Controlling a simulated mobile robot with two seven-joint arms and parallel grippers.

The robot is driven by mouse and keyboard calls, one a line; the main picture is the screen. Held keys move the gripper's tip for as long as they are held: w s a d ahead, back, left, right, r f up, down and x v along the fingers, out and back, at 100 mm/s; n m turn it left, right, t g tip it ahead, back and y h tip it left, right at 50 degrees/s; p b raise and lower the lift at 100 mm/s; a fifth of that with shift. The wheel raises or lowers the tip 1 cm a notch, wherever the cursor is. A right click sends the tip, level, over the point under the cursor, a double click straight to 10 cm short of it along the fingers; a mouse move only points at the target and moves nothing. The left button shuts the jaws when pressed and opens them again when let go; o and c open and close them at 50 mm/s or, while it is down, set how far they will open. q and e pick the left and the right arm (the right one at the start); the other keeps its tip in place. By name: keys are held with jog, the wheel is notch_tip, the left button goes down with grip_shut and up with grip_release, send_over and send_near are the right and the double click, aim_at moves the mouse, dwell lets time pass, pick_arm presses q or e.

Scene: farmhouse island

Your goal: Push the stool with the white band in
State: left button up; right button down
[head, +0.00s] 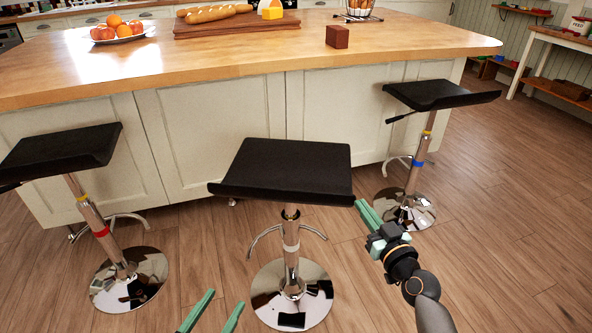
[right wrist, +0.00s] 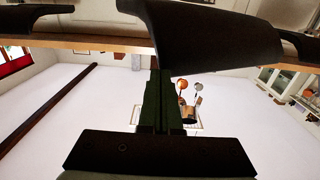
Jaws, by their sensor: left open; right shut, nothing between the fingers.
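The stool with the white band (head: 291,246) is the middle one. It has a black seat (head: 285,168), a chrome post and a round chrome base, and stands in front of the island, apart from its panels. My right gripper (head: 364,207) is shut and empty, just right of the seat's near right corner; I cannot tell whether it touches. In the right wrist view, its fingers (right wrist: 165,100) point toward a large dark seat (right wrist: 220,36). My left gripper (head: 213,314) is open and empty at the bottom edge, left of the stool's base.
A stool with a red band (head: 101,231) stands left, and one with a blue band (head: 419,163) stands right. The wooden-topped island (head: 240,58) spans the back, carrying a fruit plate (head: 120,38), a bread board (head: 235,24) and a brown block (head: 337,37). Floor at right is clear.

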jog(key=shift+w+a, duration=0.15)
jog(key=shift+w, duration=0.25)
jog(key=shift+w, duration=0.1)
jog(key=shift+b+x, duration=0.4)
jog(key=shift+x, duration=0.45)
jog(key=shift+a, duration=0.15)
jog(key=shift+r, duration=0.1)
